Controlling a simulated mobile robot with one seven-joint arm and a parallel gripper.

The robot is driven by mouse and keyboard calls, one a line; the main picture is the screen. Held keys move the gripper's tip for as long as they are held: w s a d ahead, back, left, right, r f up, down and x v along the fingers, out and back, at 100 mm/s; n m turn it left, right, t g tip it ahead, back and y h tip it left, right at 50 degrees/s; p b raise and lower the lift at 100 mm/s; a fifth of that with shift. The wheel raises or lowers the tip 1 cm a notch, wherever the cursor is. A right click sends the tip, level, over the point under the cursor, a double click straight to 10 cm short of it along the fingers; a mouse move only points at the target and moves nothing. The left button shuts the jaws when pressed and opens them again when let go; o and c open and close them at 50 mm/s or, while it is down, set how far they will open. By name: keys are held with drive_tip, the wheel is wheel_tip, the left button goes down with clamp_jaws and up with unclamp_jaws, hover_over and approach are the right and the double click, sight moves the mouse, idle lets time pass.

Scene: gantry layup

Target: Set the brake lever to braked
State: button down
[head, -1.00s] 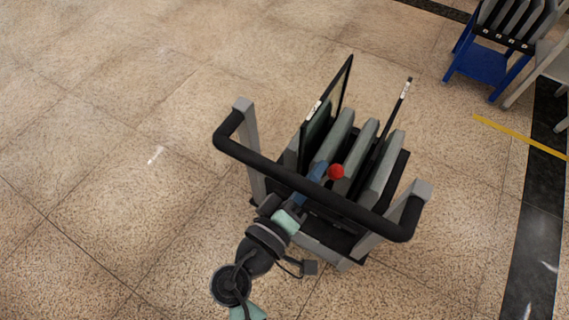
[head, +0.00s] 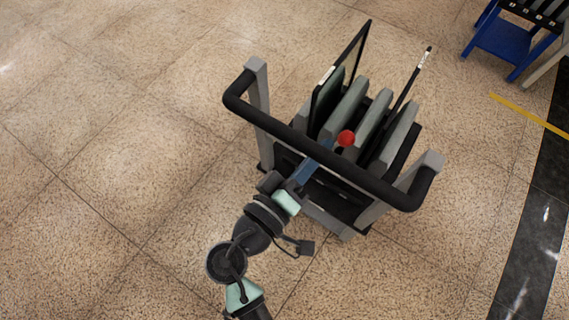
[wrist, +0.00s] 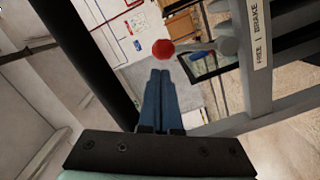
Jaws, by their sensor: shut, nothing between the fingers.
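The brake lever has a red ball knob (head: 346,138) and stands at the handle end of a grey cart, below its black push bar (head: 300,152). In the wrist view the red knob (wrist: 163,48) sits on a grey arm that runs right to a round pivot (wrist: 228,46). A label (wrist: 258,35) beside the pivot reads FREE and BRAKE; I cannot tell which word the lever stands at. My gripper (head: 326,147) reaches under the push bar. Its blue fingers (wrist: 160,75) are shut and empty, with the tips just short of the knob in the wrist view.
Grey padded slabs (head: 372,115) and dark framed panels (head: 343,75) stand upright on the cart. The push bar crosses close above my fingers. A blue cart (head: 497,42) stands at the upper right. The floor to the left is clear.

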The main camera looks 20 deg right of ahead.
drive_tip(key=v, duration=1)
drive_tip(key=shift+s, duration=0.1)
